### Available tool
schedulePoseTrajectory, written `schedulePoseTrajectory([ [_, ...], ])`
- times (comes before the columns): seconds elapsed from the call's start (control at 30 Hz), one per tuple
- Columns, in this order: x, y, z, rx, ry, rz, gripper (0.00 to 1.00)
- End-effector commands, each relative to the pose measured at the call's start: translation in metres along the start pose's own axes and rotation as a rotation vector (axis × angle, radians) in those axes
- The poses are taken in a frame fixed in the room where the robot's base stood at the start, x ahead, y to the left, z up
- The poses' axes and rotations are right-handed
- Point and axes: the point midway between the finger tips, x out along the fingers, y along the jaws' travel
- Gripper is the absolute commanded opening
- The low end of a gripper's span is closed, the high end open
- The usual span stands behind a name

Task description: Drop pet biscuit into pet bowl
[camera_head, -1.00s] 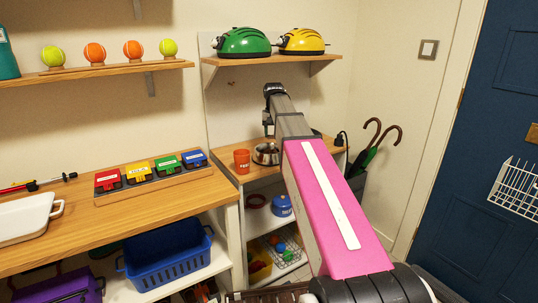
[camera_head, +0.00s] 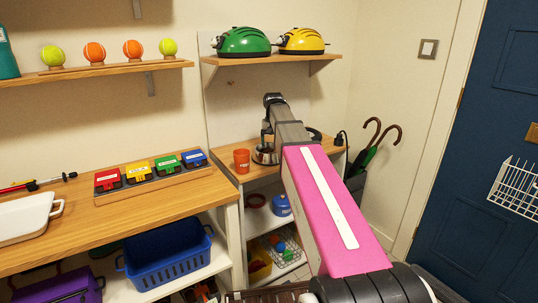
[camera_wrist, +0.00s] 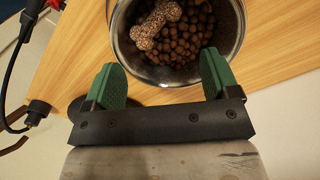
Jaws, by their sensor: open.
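The pet bowl (camera_wrist: 124,60) is a metal bowl filled with brown kibble, on the wooden counter. The pet biscuit (camera_wrist: 155,25) is bone-shaped and speckled brown. In the wrist view it lies over the kibble inside the bowl, towards its left side. My gripper (camera_wrist: 160,72) is open, its two green fingers wide apart at the bowl's near rim, with nothing between them. In the head view the bowl (camera_head: 261,158) is partly hidden by my gripper (camera_head: 267,148), and the biscuit cannot be made out.
An orange cup (camera_head: 241,160) stands left of the bowl. A shelf (camera_head: 270,59) with a green and a yellow beetle-shaped thing hangs above. Umbrellas (camera_head: 374,145) stand at the right. A dark round thing (camera_wrist: 88,108) is under the left finger.

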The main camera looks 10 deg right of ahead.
Motion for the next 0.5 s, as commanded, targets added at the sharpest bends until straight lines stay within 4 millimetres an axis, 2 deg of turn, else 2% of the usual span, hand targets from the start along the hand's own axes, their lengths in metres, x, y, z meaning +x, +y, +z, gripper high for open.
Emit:
schedulePoseTrajectory([
  [0.23, -0.012, 0.0, -0.001, 0.0, 0.002, 0.0, 0.81],
  [0.5, -0.058, 0.0, -0.001, 0.0, 0.002, 0.0, 0.81],
])
